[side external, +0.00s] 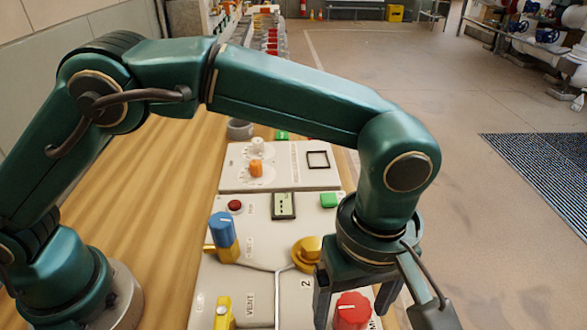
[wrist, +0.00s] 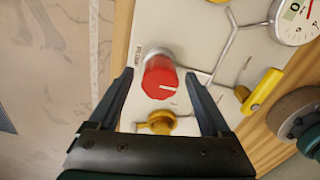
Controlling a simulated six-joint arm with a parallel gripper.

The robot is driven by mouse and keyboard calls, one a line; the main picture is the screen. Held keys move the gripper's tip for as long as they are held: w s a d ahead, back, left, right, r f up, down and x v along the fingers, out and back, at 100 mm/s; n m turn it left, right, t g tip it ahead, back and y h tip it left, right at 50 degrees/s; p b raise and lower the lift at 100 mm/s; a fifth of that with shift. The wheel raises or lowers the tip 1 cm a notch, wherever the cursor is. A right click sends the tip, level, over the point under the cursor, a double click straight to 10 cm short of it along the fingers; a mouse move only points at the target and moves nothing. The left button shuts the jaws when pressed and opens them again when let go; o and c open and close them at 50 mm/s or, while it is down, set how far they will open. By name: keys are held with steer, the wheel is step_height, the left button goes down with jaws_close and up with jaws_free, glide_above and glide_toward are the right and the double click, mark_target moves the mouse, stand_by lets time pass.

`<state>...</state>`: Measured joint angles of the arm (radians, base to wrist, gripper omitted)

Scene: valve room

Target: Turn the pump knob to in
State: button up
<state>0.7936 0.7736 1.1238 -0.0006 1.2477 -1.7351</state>
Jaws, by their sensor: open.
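A red knob (side external: 352,311) with a white pointer line stands on the pale panel (side external: 268,255) at the bottom of the side view. In the wrist view the red knob (wrist: 160,78) sits between the fingertips, its line pointing right. My gripper (side external: 353,305) is open and points down over the red knob, a finger on either side. In the wrist view my gripper (wrist: 158,76) shows gaps between both fingers and the knob. A blue knob (side external: 223,237) stands farther left.
A yellow round knob (side external: 307,254) and a yellow lever (side external: 223,312) stand near the red knob. A brass fitting (wrist: 157,122) and a gauge (wrist: 297,15) show in the wrist view. Open floor lies right.

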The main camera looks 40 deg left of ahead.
steer(key=shift+f, duration=0.45)
jaws_close()
